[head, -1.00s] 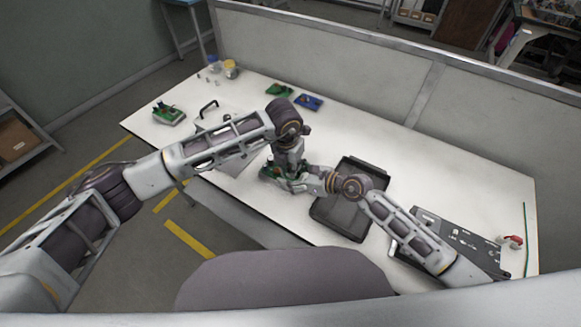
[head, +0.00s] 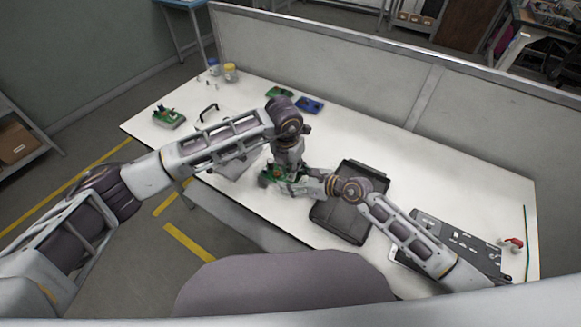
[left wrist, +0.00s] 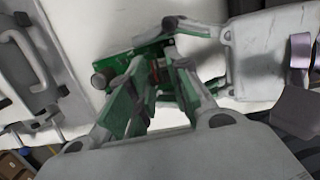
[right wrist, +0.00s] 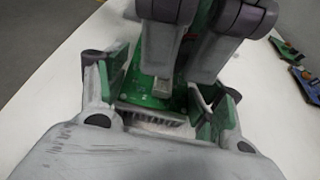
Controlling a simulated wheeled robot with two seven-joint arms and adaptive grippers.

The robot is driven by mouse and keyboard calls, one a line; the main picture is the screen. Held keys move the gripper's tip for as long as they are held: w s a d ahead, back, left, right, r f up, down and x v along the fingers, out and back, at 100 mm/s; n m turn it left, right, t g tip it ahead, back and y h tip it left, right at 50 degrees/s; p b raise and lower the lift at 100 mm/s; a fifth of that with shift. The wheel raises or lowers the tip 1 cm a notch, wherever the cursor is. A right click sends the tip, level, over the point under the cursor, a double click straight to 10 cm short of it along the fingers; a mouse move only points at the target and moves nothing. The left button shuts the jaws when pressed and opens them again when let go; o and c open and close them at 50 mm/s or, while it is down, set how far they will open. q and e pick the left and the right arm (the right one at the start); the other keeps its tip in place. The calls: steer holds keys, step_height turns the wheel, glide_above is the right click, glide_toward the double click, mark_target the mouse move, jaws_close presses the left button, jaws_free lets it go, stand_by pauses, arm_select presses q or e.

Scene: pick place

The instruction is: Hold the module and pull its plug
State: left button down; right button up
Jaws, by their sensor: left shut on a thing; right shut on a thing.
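A green circuit-board module (head: 266,176) is at the table's front middle, partly hidden by both grippers. My right gripper (head: 297,187) comes at it from the right and is shut on it; in the right wrist view its fingers sit on either side of the green board (right wrist: 135,90). My left gripper (head: 285,172) reaches down from above, its fingers close together over the board. A small light grey piece, seemingly the plug (right wrist: 160,88), shows at its fingertips in the right wrist view. Whether the plug is still seated is hidden.
A black tray (head: 326,222) lies right of the grippers, and a dark panel (head: 480,258) with a red item (head: 513,244) further right. Another green module (head: 168,118), a handled grey case (head: 208,112), and green (head: 279,91) and blue (head: 309,104) boards lie left and behind.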

arm_select(q)
steer(key=shift+r, duration=1.75)
arm_select(e)
steer(key=o, duration=1.5)
steer(key=shift+s+d, duration=0.1)
steer(key=shift+v, duration=5.8)
